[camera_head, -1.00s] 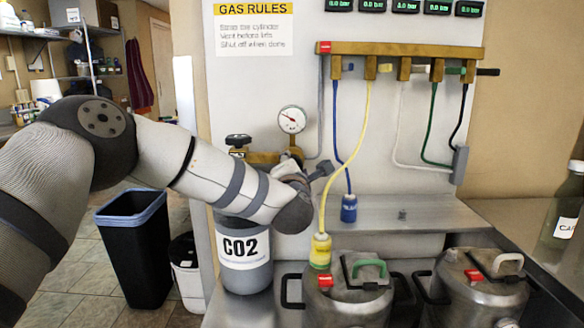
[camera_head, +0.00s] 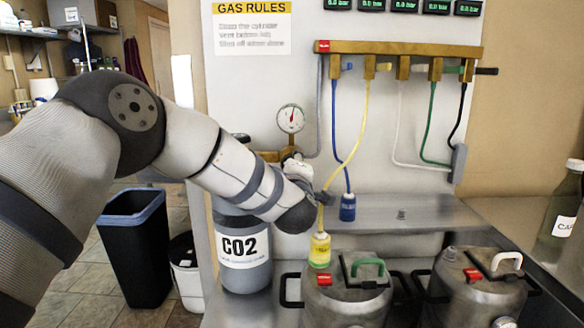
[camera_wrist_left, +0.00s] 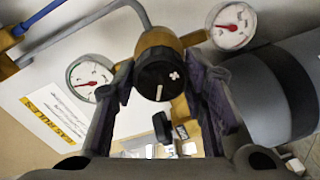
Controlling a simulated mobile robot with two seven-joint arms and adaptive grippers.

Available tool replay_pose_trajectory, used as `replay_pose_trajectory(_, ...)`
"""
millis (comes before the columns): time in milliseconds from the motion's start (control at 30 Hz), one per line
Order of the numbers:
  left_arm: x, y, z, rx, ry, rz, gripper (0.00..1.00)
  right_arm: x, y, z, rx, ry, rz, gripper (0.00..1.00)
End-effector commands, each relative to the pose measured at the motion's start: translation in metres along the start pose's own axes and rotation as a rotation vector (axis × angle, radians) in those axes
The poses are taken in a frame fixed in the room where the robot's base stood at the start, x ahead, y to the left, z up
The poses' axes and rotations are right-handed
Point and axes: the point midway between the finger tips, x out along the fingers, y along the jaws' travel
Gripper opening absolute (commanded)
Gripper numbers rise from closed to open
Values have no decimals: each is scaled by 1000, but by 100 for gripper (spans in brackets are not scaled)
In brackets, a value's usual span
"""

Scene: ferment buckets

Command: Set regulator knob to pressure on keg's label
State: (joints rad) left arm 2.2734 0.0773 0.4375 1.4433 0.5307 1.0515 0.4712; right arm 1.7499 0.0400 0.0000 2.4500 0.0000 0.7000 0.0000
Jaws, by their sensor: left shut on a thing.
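The regulator's dark round knob (camera_wrist_left: 158,84), with a pale pointer line, sits between the fingers of my left gripper (camera_wrist_left: 158,80) in the left wrist view. My left gripper is shut on the knob. In the head view my forearm and wrist hide the knob and fingers. The brass regulator (camera_head: 268,156) sits on the CO2 cylinder (camera_head: 243,255). Its gauge (camera_head: 291,118) shows a red needle near upright. Two steel kegs (camera_head: 345,303) (camera_head: 478,290) stand at the front right; no pressure label on them is legible. My right gripper is not in view.
A brass manifold (camera_head: 400,47) with coloured hoses spans the wall panel above a steel shelf. A yellow connector (camera_head: 320,250) hangs close to my left wrist, and a blue one (camera_head: 348,207) hangs behind it. A black bin (camera_head: 135,245) stands at the left.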

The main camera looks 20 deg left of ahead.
Motion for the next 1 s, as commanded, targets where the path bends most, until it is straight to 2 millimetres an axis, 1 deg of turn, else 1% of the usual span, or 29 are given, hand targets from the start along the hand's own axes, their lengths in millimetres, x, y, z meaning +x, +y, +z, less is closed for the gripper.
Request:
replay_pose_trajectory(200, 0, -1, 0, 122, 4, -1, 11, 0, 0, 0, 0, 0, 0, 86)
replay_pose_trajectory(400, 0, -1, 0, 190, 7, -1, 11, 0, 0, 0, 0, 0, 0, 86)
replay_pose_trajectory(633, 0, -1, 0, 220, 8, -1, 11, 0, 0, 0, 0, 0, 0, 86)
replay_pose_trajectory(1000, 0, -1, -1, 222, 8, 0, 11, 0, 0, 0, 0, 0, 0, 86)
